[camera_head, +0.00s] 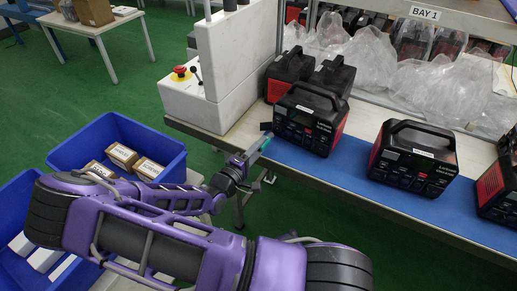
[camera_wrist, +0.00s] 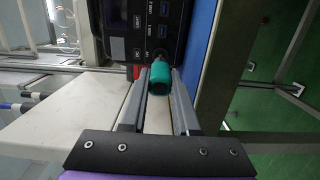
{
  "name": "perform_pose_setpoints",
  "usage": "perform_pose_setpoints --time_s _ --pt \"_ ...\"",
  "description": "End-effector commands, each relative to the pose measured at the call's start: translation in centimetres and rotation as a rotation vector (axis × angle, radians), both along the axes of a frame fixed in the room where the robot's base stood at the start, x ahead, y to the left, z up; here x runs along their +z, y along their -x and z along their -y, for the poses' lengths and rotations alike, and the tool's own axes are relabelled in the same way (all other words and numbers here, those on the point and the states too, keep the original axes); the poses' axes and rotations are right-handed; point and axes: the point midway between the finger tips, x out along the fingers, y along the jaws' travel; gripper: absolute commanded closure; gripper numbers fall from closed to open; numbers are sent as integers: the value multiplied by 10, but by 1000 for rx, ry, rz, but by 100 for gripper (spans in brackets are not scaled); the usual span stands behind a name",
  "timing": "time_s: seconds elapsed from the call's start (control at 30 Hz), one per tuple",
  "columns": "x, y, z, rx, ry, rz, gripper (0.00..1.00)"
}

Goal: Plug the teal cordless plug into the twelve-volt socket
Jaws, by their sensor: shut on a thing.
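The teal plug (camera_wrist: 159,82) is between the fingertips of my gripper (camera_wrist: 161,74), which is shut on it. In the head view the plug (camera_head: 266,142) shows as a small teal spot at the end of my gripper (camera_head: 258,147). Directly beyond it stands a black and red power station (camera_head: 309,116) on the bench. In the wrist view the front panel of that power station (camera_wrist: 150,25) has a screen, buttons and ports. The plug's far end is right at the panel's lower part.
A blue mat (camera_head: 345,172) runs along the bench, with another power station (camera_head: 411,158) to the right. More units stand behind, beside a white machine with a red stop button (camera_head: 181,71). Blue bins (camera_head: 117,127) with boxes sit left of my arm.

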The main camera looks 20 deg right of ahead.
Motion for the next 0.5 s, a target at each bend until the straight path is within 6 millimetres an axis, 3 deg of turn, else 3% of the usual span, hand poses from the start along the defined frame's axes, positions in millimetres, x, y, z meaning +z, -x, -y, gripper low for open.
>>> perform_pose_setpoints --time_s 0.5 --pt "-1 -22 36 -2 0 0 100"
